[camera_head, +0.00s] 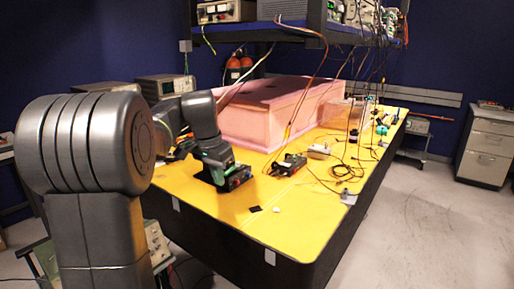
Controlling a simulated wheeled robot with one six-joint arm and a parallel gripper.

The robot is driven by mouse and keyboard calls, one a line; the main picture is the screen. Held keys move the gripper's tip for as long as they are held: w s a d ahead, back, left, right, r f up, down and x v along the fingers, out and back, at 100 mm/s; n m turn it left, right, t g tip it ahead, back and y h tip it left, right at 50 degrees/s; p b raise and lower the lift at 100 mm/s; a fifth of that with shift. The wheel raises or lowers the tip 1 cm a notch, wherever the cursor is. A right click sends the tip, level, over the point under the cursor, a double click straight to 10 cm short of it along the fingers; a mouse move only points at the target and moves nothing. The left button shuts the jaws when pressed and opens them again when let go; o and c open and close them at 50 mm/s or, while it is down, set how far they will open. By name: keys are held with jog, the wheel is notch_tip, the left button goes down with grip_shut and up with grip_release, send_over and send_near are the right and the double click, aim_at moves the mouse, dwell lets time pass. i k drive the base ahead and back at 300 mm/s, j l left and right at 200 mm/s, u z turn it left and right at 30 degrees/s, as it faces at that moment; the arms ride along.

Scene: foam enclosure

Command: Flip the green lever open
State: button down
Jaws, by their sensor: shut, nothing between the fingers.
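My arm reaches over the yellow table, and its dark end, my gripper (234,178), is low over the near left part of the tabletop. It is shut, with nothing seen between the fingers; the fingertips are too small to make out. A green patch (213,170) shows on the left side of this dark end. I cannot tell whether it is part of my gripper or the green lever. Small green-teal items (381,129) stand at the far right of the table, too small to identify as a lever. No lever is clearly visible.
The yellow table (295,205) holds a large pink foam enclosure (265,112) behind my gripper. A black box (289,164) and loose cables lie to the right. A black square (255,209) and a white piece (277,210) lie nearer. An instrument shelf overhangs the table.

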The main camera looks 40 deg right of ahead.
aim_at(230, 169)
jog(key=i+l, duration=1)
